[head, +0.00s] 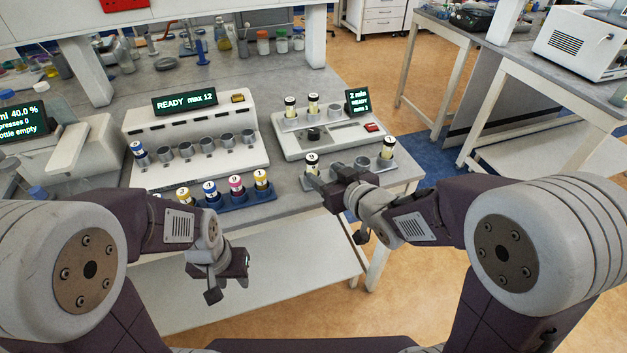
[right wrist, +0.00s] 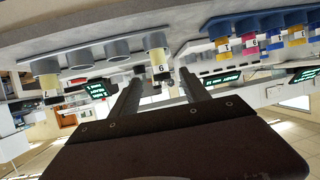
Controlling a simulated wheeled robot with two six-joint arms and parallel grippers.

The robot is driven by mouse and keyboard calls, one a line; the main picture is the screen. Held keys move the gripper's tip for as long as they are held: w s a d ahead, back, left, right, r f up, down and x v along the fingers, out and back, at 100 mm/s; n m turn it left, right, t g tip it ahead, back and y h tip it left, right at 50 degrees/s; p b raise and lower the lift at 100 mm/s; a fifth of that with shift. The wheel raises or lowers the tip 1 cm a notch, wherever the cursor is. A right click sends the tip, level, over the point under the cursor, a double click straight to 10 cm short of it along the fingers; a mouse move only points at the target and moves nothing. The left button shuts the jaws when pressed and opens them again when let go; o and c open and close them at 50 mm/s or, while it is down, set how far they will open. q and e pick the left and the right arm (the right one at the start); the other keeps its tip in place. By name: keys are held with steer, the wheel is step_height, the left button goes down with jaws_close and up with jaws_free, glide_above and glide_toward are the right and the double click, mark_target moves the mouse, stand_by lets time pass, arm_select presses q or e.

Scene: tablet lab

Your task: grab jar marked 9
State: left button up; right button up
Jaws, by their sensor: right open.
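In the right wrist view, which is upside down, the jar (right wrist: 157,58) appears ahead between my two fingers. My right gripper (head: 328,183) is open and empty, low at the front of this rack, close to the jar. I cannot tell whether the fingers touch it. A similar jar (head: 388,149) stands at the rack's right end; it also shows in the right wrist view (right wrist: 46,88). My left gripper (head: 230,278) looks open and empty, in front of the bench.
A blue rack (head: 232,198) with several coloured vials stands left of the front rack. Behind are a machine reading READY max 12 (head: 190,125) and a smaller device (head: 335,135) holding two more jars (head: 290,105). An empty ring (head: 362,163) sits between the front jars.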

mark_target(315, 169)
steer(key=x, duration=0.3)
steer(key=shift+w+a+f, duration=0.15)
steer(key=shift+a+f, duration=0.05)
steer(key=shift+a, duration=0.15)
steer(key=shift+w+d+f, duration=0.15)
steer(key=shift+w+f, duration=0.1)
steer(key=shift+w, duration=0.15)
steer(key=x, duration=0.5)
steer(key=shift+f, duration=0.1)
steer(key=shift+s, duration=0.2)
steer(key=c, duration=0.3)
jaws_close()
